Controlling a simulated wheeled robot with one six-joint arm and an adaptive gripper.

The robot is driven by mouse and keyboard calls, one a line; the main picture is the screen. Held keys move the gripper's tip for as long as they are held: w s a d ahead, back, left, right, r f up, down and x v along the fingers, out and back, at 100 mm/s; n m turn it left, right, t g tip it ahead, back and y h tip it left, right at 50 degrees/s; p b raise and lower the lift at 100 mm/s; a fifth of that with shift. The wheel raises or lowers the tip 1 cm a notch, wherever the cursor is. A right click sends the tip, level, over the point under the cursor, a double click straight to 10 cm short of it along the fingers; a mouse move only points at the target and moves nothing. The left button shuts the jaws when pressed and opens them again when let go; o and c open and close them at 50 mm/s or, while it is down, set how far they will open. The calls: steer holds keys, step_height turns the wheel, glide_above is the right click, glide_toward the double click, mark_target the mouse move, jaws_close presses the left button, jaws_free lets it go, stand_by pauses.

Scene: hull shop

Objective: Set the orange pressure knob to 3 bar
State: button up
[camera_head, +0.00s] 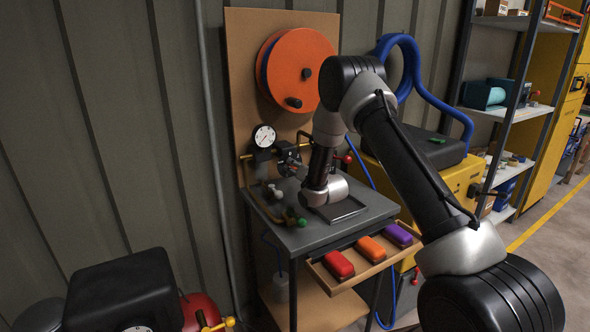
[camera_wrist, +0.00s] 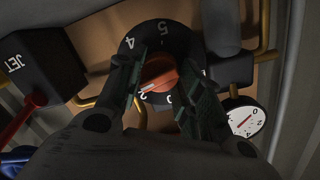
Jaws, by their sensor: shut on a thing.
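The orange pressure knob (camera_wrist: 160,76) sits in the middle of a black dial ring (camera_wrist: 165,33) with white numbers; 2, 4 and 5 are readable. A pale mark on the knob lies close to the 2. My gripper (camera_wrist: 160,84) is shut on the knob, one dark green finger pad on each side. The fingers hide part of the ring, including where a 3 would sit. A white round gauge (camera_wrist: 244,120) with a red needle is at lower right in the wrist view. In the head view, the gauge (camera_head: 264,136) is above the dial, and the knob is hard to make out.
A black box marked JET (camera_wrist: 32,66) with a red lever is left in the wrist view. Brass pipes run close around the dial. Below is a grey table (camera_head: 350,232) with small valves, and a wooden tray (camera_head: 345,284) holding red, orange and purple blocks. An orange reel (camera_head: 300,65) hangs above.

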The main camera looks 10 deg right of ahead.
steer(key=shift+m, duration=1.8)
steer(key=o, duration=1.1)
steer(key=shift+c, duration=0.2)
steer(key=shift+d, duration=0.1)
steer(key=v, duration=1.2)
steer(key=shift+d+f, duration=0.1)
